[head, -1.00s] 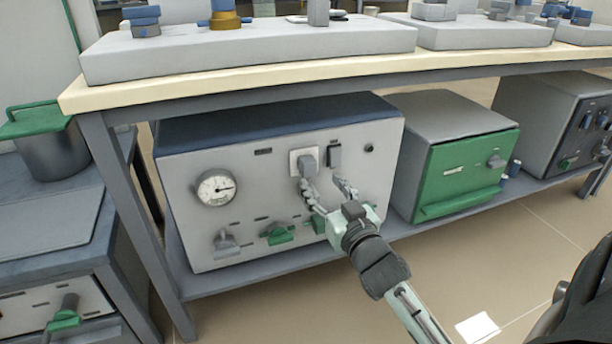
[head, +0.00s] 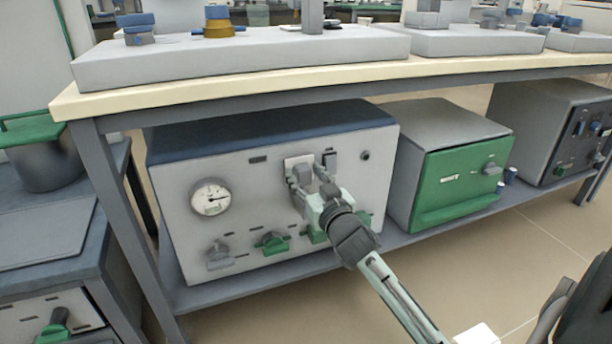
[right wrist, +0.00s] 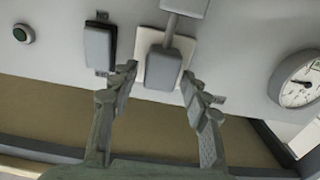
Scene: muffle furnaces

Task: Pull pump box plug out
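The pump box (head: 225,170) is a grey box with a dark blue top on the shelf under the bench. Its plug is a grey block on a pale socket plate (head: 292,161) on the front face. In the right wrist view the plug (right wrist: 163,66) shows clearly on its plate, between and slightly beyond my fingertips. My right gripper (head: 311,175) is at the plug, and its fingers partly hide it in the head view. In the right wrist view the gripper (right wrist: 161,82) is open, a finger on each side, with gaps to the plug. My left gripper is not in view.
A round gauge (head: 210,197) and green valve handles (head: 272,242) are on the same face. A green-fronted box (head: 460,177) stands to the right. The bench top (head: 270,86) overhangs the pump box.

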